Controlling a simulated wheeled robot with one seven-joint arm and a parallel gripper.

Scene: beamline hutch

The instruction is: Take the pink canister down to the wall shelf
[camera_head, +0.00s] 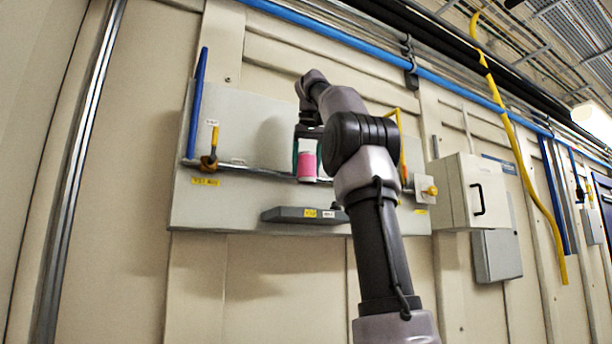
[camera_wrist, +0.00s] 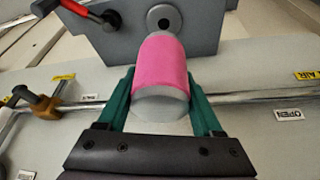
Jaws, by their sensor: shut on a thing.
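The pink canister (camera_head: 307,165) has a pink band and pale grey ends. In the head view it is in front of the wall panel, over the metal rail. In the wrist view the canister (camera_wrist: 163,68) sits between the green fingers of my gripper (camera_wrist: 163,100), which is shut on it. My gripper (camera_head: 308,150) is partly hidden by my arm in the head view. The wall shelf is probably the grey ledge (camera_head: 285,214) low on the panel, with a yellow and a white label on its front.
A yellow thing (camera_head: 402,150) shows behind my arm. A grey cabinet (camera_head: 470,190) is on the right. The wrist view shows a grey plate (camera_wrist: 115,30) and a red handle (camera_wrist: 72,7).

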